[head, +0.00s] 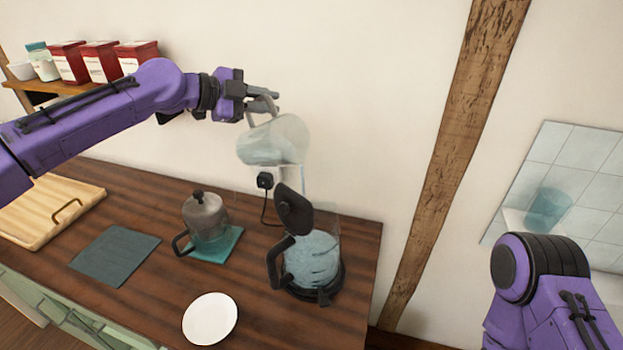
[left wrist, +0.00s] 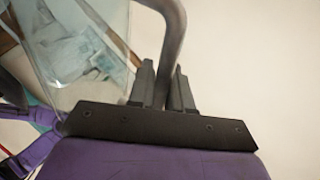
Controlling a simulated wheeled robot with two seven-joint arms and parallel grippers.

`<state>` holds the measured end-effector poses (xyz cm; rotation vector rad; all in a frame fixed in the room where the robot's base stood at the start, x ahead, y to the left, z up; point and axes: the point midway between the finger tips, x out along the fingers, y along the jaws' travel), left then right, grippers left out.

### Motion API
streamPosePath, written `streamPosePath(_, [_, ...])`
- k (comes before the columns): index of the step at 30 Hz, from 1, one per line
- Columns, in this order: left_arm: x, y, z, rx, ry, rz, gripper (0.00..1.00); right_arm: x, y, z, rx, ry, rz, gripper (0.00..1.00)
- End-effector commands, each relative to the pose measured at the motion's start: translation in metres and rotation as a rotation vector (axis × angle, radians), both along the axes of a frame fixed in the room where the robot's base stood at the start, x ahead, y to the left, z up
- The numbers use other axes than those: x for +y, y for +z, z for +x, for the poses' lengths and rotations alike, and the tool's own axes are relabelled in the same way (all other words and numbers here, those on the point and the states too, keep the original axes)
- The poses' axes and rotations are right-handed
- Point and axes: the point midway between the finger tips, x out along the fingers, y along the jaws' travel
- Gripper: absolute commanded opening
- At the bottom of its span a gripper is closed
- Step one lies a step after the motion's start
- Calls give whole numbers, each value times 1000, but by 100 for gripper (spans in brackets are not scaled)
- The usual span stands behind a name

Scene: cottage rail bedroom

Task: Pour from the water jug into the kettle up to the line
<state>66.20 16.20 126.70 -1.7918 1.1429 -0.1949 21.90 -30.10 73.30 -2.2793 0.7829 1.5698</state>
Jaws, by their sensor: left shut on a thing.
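The clear water jug (head: 272,142) is tilted above the kettle, its mouth toward the right, with water inside. My left gripper (head: 262,103) is shut on the jug's grey handle. The left wrist view shows the handle between the two fingers (left wrist: 165,88) and the jug's clear wall (left wrist: 85,50) beside them. A pale, clear streak runs down below the jug toward the kettle. The glass kettle (head: 312,258) stands on its dark base with its black lid (head: 293,208) raised. Bluish water shows in it; I cannot make out the fill line. My right gripper is out of view.
A metal and glass pot (head: 206,218) stands on a teal mat (head: 217,246) left of the kettle. A white plate (head: 210,319), dark mat (head: 115,255) and wooden board (head: 50,210) lie on the counter. A wall socket (head: 265,180) with a cord is behind the kettle.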

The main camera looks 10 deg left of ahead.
Motion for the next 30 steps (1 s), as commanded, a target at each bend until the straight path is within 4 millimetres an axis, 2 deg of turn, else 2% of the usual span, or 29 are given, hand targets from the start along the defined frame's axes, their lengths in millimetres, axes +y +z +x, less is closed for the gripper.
streamPosePath(30, [-3, 9, -3, -34, 0, 31, 0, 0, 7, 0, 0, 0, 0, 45])
